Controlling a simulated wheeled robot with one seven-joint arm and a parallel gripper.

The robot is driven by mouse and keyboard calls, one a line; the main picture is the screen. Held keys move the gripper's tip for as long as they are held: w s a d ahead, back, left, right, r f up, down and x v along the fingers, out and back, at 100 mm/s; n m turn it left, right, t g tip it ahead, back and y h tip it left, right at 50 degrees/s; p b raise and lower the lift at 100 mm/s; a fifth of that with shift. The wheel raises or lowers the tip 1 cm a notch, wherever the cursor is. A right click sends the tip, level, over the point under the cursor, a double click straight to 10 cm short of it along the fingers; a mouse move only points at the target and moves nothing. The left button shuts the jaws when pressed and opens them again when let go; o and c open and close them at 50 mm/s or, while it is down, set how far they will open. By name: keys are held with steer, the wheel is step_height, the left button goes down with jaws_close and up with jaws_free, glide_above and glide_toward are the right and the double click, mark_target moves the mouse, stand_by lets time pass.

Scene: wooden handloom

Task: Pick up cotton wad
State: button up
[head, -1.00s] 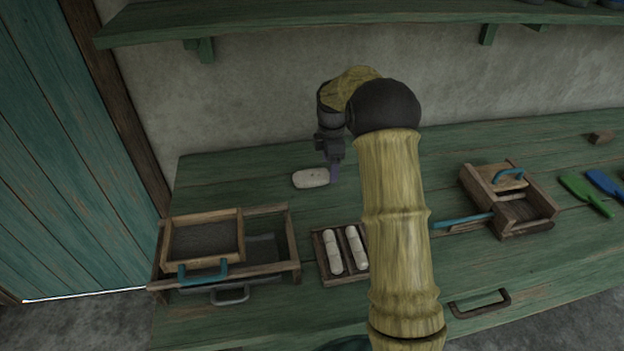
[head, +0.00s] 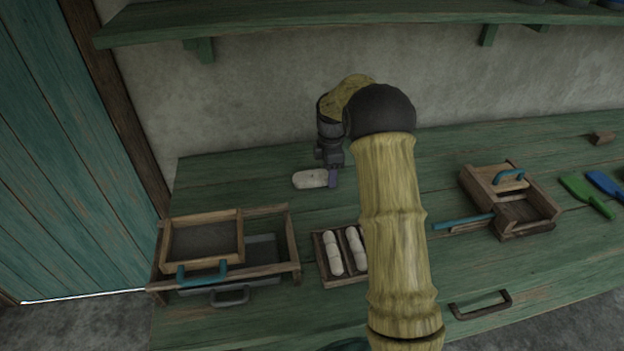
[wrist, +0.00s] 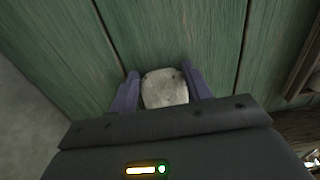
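The cotton wad (head: 311,179) is a pale, rounded oblong lying on the green table near the back wall. My gripper (head: 332,178) points down at its right end in the head view. In the wrist view the wad (wrist: 164,88) sits between the two purple fingers of my gripper (wrist: 161,90), which are spread apart on either side of it. A narrow gap seems to show beside the wad, so the fingers look open around it. The wad's near end is hidden by the gripper body.
A wooden tray with pale rolls (head: 320,262) and a wooden frame box with a teal handle (head: 168,243) stand nearer the front. A wooden box (head: 543,213) and green (head: 588,194) and blue (head: 605,183) tools lie to the right. A shelf (head: 330,22) overhangs the back.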

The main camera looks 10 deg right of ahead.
stand_by(0.3)
step_height(320, 180, up, 10)
steer(key=shift+p, duration=0.75)
steer(key=shift+w, duration=0.1)
stand_by(0.8)
